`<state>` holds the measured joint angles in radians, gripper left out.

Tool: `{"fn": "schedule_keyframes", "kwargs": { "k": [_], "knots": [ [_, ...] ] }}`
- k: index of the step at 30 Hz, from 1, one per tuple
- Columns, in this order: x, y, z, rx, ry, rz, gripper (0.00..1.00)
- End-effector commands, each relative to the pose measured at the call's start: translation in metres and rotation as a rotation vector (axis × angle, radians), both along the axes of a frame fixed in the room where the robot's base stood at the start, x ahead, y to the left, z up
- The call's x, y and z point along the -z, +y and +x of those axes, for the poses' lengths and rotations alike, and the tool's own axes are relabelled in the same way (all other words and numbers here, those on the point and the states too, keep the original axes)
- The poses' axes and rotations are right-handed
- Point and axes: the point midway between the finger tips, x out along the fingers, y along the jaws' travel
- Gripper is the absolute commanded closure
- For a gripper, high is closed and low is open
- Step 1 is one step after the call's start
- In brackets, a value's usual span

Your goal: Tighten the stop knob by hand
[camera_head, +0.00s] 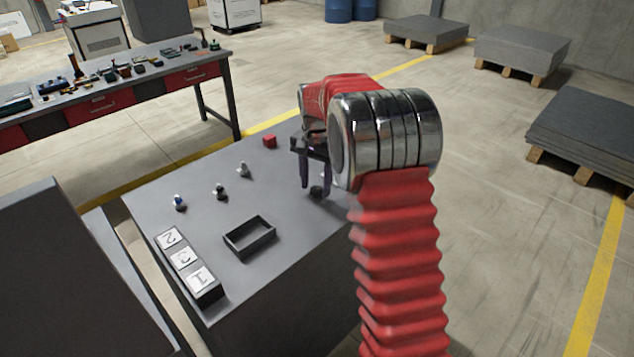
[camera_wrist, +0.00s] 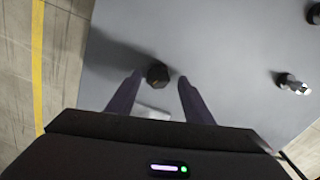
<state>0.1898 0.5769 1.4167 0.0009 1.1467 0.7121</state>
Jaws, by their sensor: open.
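A small dark, faceted knob (camera_head: 317,191) is on the grey bench top near its right side. In the wrist view the dark knob (camera_wrist: 157,75) appears between the fingertips. My gripper (camera_head: 316,183) points down over it with its two dark fingers apart. In the wrist view the gripper (camera_wrist: 160,80) is open, one finger on each side of the knob, with no clear contact. I cannot tell the exact height of the fingertips. A pale patch (camera_wrist: 153,112) shows between the fingers, partly hidden by the gripper body.
On the grey bench top (camera_head: 205,245) stand a blue-topped fitting (camera_head: 179,203), a dark one (camera_head: 220,192), a silver one (camera_head: 243,170) and a red block (camera_head: 269,141). An open black tray (camera_head: 250,237) and numbered tiles (camera_head: 184,257) lie nearer. A cluttered workbench (camera_head: 110,82) stands behind.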

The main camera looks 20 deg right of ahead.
Motion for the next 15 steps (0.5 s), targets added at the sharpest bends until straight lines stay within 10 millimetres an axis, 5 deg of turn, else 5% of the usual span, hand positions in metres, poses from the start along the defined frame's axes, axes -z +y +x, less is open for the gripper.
{"fn": "schedule_keyframes", "kwargs": {
  "k": [15],
  "knots": [
    [-0.074, 0.000, 0.003, 0.000, -0.003, 0.000, 0.53]
  ]
}}
